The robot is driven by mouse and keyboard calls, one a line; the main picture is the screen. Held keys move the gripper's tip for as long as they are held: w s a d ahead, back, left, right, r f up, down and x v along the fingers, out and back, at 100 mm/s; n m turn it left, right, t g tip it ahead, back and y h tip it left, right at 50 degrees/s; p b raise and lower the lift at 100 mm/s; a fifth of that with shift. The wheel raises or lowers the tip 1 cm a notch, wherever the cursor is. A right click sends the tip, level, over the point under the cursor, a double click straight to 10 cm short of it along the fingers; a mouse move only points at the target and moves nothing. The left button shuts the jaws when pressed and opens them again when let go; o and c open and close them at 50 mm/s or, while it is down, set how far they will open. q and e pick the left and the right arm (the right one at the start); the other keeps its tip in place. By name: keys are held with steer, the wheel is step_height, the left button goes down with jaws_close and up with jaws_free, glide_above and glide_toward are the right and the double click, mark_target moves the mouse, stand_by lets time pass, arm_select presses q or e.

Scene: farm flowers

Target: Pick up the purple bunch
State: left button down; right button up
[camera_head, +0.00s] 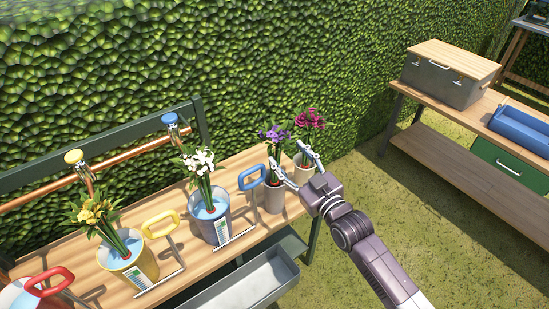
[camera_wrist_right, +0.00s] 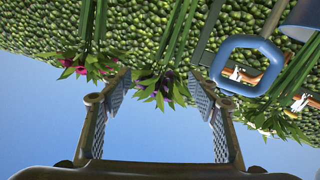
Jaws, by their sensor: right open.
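The purple bunch (camera_head: 274,135) stands upright in a small pale pot (camera_head: 274,197) at the right end of the wooden bench. My right gripper (camera_head: 288,158) is open beside its stems, one finger close to them. In the right wrist view, which looks upside down, the purple bunch (camera_wrist_right: 165,86) hangs between the open fingers of my right gripper (camera_wrist_right: 160,82). Whether a finger touches the stems I cannot tell. The left gripper is not in view.
A pink bunch (camera_head: 311,119) in a second pale pot (camera_head: 304,170) stands close on the right. A blue loop handle (camera_head: 252,177) is just left of the purple bunch's pot. White flowers (camera_head: 198,159) stand in a bucket further left. A hedge (camera_head: 200,60) rises behind.

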mark_target(280, 150)
steer(key=shift+w+a+r+b, duration=0.2)
steer(key=shift+w+a+b, duration=0.75)
steer(key=shift+b, duration=0.2)
steer(key=shift+w+a+f+b, duration=0.15)
steer(key=shift+w+a+b, duration=0.15)
steer(key=shift+w+b, duration=0.25)
steer(key=shift+w+a+f+b, duration=0.15)
steer(key=shift+w+a+b, duration=0.15)
steer(key=shift+w+b, duration=0.2)
steer(key=shift+r+b+x, duration=0.25)
steer(key=shift+b+x, duration=0.15)
steer(key=shift+x, duration=0.6)
steer(key=c, duration=1.4)
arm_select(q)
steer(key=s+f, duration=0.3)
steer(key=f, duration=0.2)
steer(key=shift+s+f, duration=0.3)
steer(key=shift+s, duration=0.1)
arm_select(e)
jaws_close()
steer(key=shift+r, duration=0.15)
